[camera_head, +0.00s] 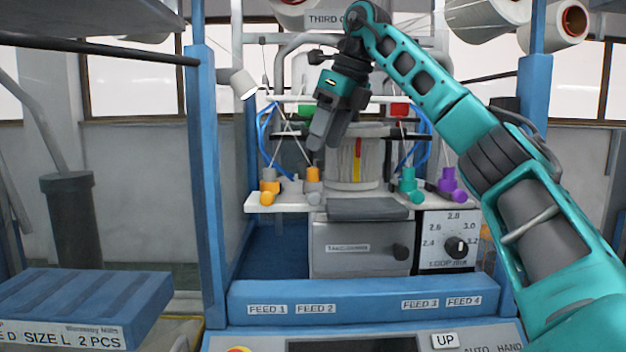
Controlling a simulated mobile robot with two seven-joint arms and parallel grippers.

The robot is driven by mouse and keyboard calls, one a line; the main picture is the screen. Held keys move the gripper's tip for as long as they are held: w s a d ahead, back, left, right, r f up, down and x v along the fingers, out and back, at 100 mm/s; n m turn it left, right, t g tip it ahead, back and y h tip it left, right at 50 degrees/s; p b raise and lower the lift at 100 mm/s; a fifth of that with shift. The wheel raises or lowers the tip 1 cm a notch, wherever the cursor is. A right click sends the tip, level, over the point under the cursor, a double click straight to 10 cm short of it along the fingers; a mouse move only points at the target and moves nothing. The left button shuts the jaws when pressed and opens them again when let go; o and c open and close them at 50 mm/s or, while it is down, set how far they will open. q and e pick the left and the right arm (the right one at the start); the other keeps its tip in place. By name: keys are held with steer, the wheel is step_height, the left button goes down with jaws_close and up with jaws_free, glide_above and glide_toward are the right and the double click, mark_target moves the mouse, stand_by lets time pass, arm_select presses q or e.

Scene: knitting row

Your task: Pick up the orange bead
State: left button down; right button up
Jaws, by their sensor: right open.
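Two orange-toned pieces stand at the left of the white feed shelf. One is a yellow-orange piece (268,187) with a round knob low at its front. The other is an orange cylinder (313,175) on a grey base, just to its right. I cannot tell for sure which one is the orange bead. My left gripper is not in view.
A teal piece (408,184) and a purple piece (448,183) stand on the right of the shelf (290,203). Blue posts (208,180) flank the machine. Thin yarn guides and a striped cylinder (345,162) are close to my gripper. A grey box (360,245) and dial (456,247) sit below.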

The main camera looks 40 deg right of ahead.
mark_target(313, 179)
steer(key=shift+a+x, duration=0.15)
steer(key=shift+x, duration=1.25)
steer(key=shift+a+x, duration=0.1)
steer(key=shift+x, duration=1.25)
steer(key=shift+c, duration=0.3)
jaws_close()
